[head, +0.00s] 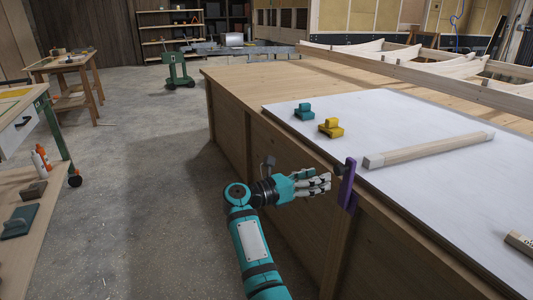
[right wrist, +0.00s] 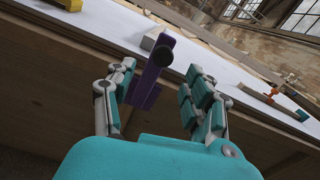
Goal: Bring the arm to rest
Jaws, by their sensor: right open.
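My right arm reaches in from the bottom of the head view, teal with a white panel. My right gripper (head: 325,182) is open beside the workbench's front edge, just left of a purple clamp-like piece (head: 347,184) fixed at that edge. In the right wrist view the gripper's fingers (right wrist: 155,95) stand apart, with the purple piece (right wrist: 150,80) and its dark round knob between them in the picture. I cannot tell whether the fingers touch it. My left gripper is not in view.
The workbench has a white sheet (head: 390,115) bearing a teal block (head: 304,113), a yellow block (head: 331,128) and a wooden bar (head: 430,149). A shelf cart (head: 30,205) stands at the left. The concrete floor (head: 150,170) between them is clear.

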